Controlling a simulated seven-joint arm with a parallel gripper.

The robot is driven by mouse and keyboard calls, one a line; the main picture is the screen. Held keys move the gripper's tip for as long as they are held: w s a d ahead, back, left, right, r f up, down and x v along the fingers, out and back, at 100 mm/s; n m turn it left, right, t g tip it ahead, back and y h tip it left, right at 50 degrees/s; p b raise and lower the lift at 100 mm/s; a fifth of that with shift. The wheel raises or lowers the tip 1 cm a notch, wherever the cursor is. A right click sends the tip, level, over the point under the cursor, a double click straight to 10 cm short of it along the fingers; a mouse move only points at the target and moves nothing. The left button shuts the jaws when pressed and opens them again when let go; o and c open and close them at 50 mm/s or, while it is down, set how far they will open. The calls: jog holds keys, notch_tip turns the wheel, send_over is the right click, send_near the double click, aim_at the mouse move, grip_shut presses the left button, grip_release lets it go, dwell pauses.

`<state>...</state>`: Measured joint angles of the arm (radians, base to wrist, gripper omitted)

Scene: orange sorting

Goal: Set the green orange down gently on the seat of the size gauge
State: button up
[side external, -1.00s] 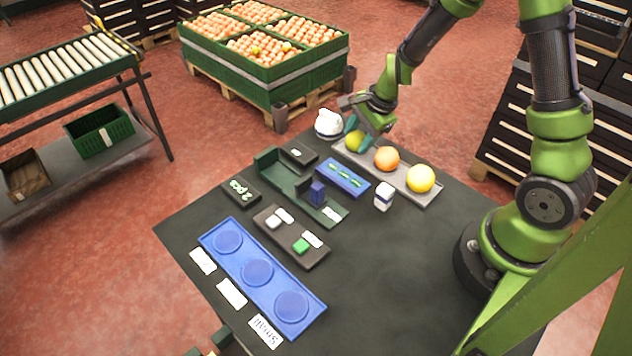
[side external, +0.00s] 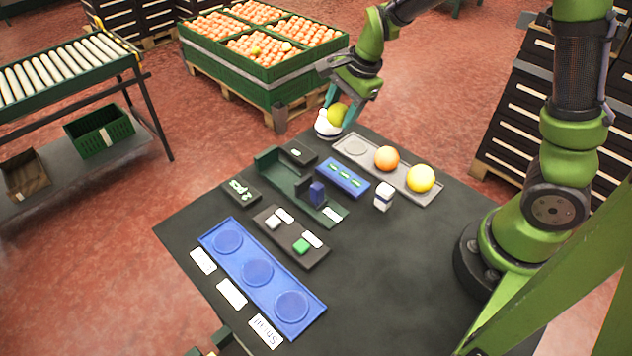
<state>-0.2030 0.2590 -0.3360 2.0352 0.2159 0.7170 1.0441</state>
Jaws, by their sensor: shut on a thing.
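The green orange (side external: 338,114) is held between the teal fingers of my gripper (side external: 341,119), raised near the far corner of the table. In the picture it overlaps a rounded white object (side external: 324,129); I cannot tell the gap between them. The size gauge appears to be the long dark green fixture (side external: 283,180) left of the middle, with an upright end wall and a blue block (side external: 317,193). No fruit lies on it. My gripper is up and to the right of it in the picture.
A grey tray (side external: 354,147) holds an orange (side external: 387,158) and a yellow fruit (side external: 421,178); its far-left recess is empty. A blue label plate (side external: 343,178), a white-and-dark small block (side external: 384,196), a switch panel (side external: 290,237) and a blue three-recess tray (side external: 257,271) stand around the gauge.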

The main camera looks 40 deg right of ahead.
jog(key=w+a+n+y, duration=0.1)
jog(key=w+a+n, duration=0.3)
jog(key=a, duration=1)
jog(key=shift+m, duration=0.3)
jog(key=shift+w+d+f, duration=0.1)
jog(key=shift+w+f, duration=0.05)
jog(key=shift+f, duration=1.8)
jog(key=shift+w+f, duration=0.15)
jog(key=shift+f, duration=1.75)
jog(key=o, duration=0.8)
jog(key=shift+o, duration=0.9)
jog(key=shift+r, duration=0.9)
notch_tip(320, 180, up, 6)
jog(key=shift+r, duration=0.2)
